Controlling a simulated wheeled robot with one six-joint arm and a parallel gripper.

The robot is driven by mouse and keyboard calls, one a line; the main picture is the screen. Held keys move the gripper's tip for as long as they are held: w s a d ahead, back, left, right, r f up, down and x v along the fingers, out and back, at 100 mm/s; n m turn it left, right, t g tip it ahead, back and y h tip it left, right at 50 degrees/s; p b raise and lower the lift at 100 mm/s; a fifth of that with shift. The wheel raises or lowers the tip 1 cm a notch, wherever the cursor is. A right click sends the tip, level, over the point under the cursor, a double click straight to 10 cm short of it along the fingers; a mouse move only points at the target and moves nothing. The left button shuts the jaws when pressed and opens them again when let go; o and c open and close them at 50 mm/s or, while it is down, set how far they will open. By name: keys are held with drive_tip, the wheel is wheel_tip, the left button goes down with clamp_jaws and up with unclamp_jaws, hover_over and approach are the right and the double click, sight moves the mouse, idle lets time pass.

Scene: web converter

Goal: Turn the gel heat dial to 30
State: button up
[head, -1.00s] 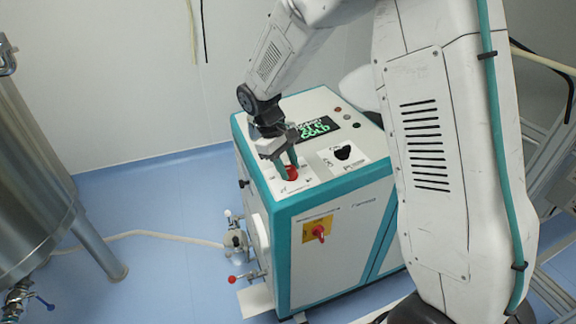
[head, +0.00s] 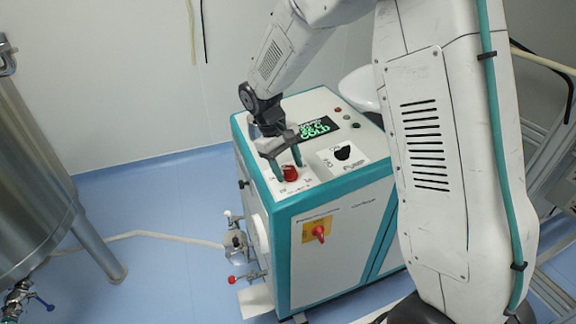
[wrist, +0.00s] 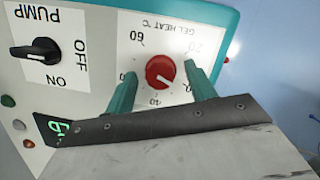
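The red gel heat dial (head: 290,173) sits on the white panel on top of the machine. In the wrist view the dial (wrist: 160,72) shows whole, with its scale upside down: 60 upper left, 20 upper right, 40 below. The 30 mark is partly hidden near the right finger. A pale mark shows on the dial's lower part; its exact reading is too small to tell. My gripper (head: 286,163) is over the panel. In the wrist view my gripper (wrist: 160,70) is open, a teal finger on each side of the dial, with gaps between.
The black pump knob (head: 343,152) with ON and OFF labels is beside the dial panel. A green-lit display (head: 316,128) is behind the dial. A red switch on a yellow plate (head: 318,232) is on the machine's front. A steel tank (head: 35,170) stands at left.

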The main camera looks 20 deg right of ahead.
drive_tip(key=v, duration=0.7)
drive_tip(key=shift+r, duration=0.4)
drive_tip(key=shift+w+a, duration=0.1)
